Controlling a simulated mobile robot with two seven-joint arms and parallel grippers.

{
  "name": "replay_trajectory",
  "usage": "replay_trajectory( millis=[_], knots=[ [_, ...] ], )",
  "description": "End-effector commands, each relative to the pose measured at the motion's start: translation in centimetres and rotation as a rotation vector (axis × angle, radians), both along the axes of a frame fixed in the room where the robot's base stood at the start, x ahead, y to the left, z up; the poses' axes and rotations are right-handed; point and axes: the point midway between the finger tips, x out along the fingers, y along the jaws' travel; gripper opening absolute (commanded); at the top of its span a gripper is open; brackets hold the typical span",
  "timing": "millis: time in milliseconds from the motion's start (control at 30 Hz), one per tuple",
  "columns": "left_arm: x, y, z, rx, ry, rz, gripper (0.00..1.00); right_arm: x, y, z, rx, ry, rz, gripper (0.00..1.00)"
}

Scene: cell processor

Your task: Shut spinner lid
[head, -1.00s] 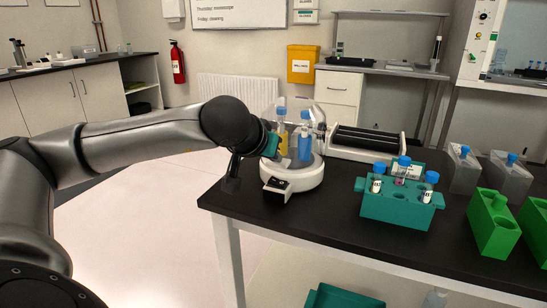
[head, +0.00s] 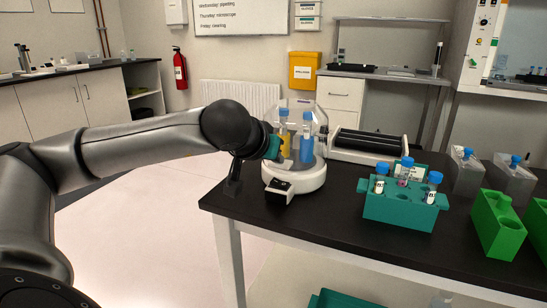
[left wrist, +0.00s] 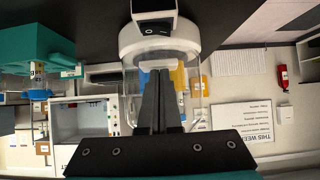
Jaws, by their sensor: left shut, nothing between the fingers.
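The spinner (head: 296,180) is a round white machine with a small dark front panel (head: 279,186), near the left corner of the black bench. Its clear lid (head: 297,103) shows around and above blue-capped tubes, one yellow (head: 284,145) and one blue (head: 306,148). I cannot tell clearly how far the lid is tilted. My left gripper (head: 275,148) is at the spinner's left side, close to the lid. In the left wrist view its dark fingers (left wrist: 161,72) are shut and empty, pointing at the spinner (left wrist: 190,35); the clear lid (left wrist: 196,100) shows around them. Contact is unclear.
A teal rack (head: 400,211) with several blue-capped tubes stands right of the spinner. A dark roller device (head: 366,146) is behind it. Green blocks (head: 495,224) and grey blocks (head: 467,172) stand further right. The bench's front left is clear.

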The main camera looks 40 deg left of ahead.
Motion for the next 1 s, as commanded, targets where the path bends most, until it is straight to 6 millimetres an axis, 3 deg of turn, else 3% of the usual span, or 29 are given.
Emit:
replay_trajectory(
  millis=[33,167,633,1000],
  knots=[
    [-0.6,-0.4,-2.7,-0.022,0.069,0.001,0.0,-0.1,0.0,-0.2,0.0,0.003,0.001,0.74],
    [-0.6,-0.3,-2.0,-0.021,0.064,0.001,0.0,0.0,0.0,-0.7,-0.002,0.013,0.001,0.74],
    [-0.9,0.8,4.5,0.003,0.001,0.008,0.0,-0.2,0.0,-5.7,-0.01,0.085,0.003,0.74],
    [-5.1,-0.5,2.5,0.009,-0.001,0.008,0.0,0.1,0.0,-3.4,-0.006,0.046,0.002,0.74]
  ],
)
